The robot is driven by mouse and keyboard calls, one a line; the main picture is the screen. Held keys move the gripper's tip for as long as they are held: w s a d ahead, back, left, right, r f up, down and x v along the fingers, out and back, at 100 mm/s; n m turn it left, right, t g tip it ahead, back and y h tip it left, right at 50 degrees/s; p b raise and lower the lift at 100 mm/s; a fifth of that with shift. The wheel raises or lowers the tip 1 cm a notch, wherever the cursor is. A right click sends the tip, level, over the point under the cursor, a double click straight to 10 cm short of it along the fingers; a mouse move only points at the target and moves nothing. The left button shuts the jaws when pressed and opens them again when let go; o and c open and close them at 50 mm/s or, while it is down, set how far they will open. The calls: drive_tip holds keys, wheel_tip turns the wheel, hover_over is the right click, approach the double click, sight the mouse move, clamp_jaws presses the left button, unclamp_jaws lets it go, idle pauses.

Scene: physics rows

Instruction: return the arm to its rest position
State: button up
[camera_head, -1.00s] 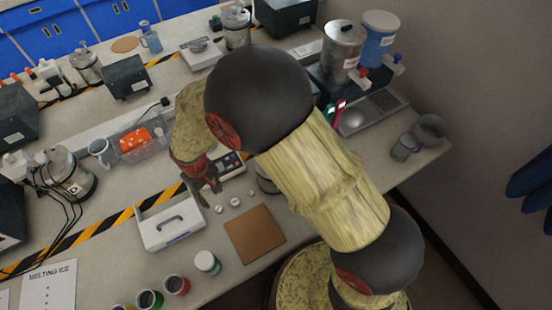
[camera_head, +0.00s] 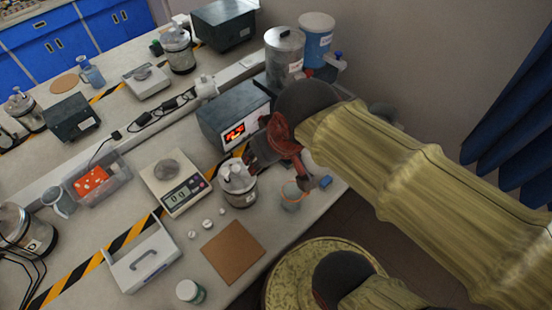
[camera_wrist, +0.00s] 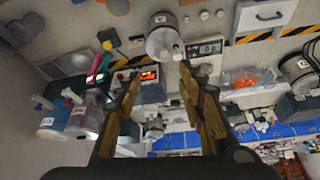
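My arm reaches in from the right in the head view, its yellow-and-black links raised above the right end of the bench. My gripper (camera_head: 285,165) is at the end of the reddish wrist, above the bench near the metal calorimeter (camera_head: 239,186) and a small clear cup (camera_head: 292,196). The wrist view shows my gripper (camera_wrist: 160,92) with its two fingers well apart and nothing between them. In that view the calorimeter (camera_wrist: 163,40) lies beyond the fingertips.
A dark power supply (camera_head: 228,118) with a red display stands left of my gripper. A scale (camera_head: 176,186), a white carrier (camera_head: 142,256) and a brown board (camera_head: 233,251) stand on the bench. Metal (camera_head: 284,52) and blue (camera_head: 316,40) containers stand behind. Blue curtains (camera_head: 515,125) hang right.

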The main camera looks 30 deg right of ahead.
drive_tip(key=shift+s+d+r+m, duration=0.2)
drive_tip(key=shift+s+d, duration=0.15)
drive_tip(key=shift+s, duration=0.3)
drive_tip(key=shift+s+d+r+m, duration=0.15)
drive_tip(key=shift+s+d, duration=0.2)
drive_tip(key=shift+s, duration=0.25)
wheel_tip(320, 180, down, 7)
drive_tip(key=b, duration=0.7)
drive_tip(key=shift+c, duration=0.2)
